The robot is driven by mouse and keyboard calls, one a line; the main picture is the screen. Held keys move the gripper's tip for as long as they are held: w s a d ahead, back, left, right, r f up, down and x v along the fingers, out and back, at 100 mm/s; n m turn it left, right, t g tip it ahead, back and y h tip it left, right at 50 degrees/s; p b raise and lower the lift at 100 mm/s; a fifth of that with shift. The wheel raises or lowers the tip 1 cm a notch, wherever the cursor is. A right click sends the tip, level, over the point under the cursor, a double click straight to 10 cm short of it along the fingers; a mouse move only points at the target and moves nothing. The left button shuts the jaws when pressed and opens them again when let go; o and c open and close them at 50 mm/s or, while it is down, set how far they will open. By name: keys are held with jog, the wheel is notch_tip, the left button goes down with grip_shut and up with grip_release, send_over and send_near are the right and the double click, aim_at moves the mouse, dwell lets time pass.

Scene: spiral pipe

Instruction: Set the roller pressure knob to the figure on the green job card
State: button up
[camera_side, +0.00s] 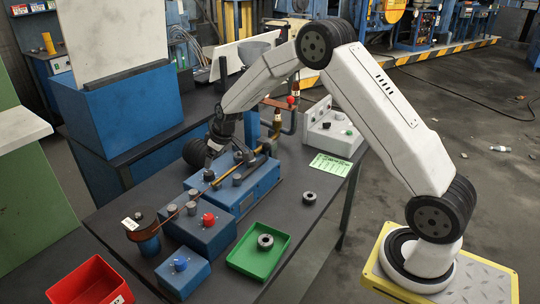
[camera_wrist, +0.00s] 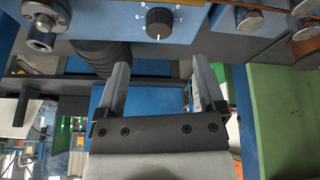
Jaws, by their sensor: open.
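A black round knob (camera_wrist: 160,22) with pale scale marks around it sits on a blue panel at the top middle of the wrist view. I cannot tell for sure that it is the roller pressure knob, and its setting is too small to read. My gripper (camera_wrist: 161,66) is open and empty, its two grey fingers apart, below the knob in that view. In the side view the wrist is over the back of the blue machine (camera_side: 262,185) and the fingers are not clear. The green job card (camera_side: 331,165) lies on the table right of the machine; its figure is unreadable.
A red knob (camera_side: 208,218) and a blue knob (camera_side: 180,263) stand on nearby blue boxes. A green tray (camera_side: 240,262) holds a dark ring, and another dark ring (camera_side: 309,198) lies on the table. A white control box (camera_side: 330,128) stands behind. The right front of the table is clear.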

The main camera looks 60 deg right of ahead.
aim_at(209, 173)
jog(key=shift+w+d+f, duration=0.1)
jog(key=shift+w, duration=0.05)
jog(key=shift+x, duration=3.8)
grip_shut()
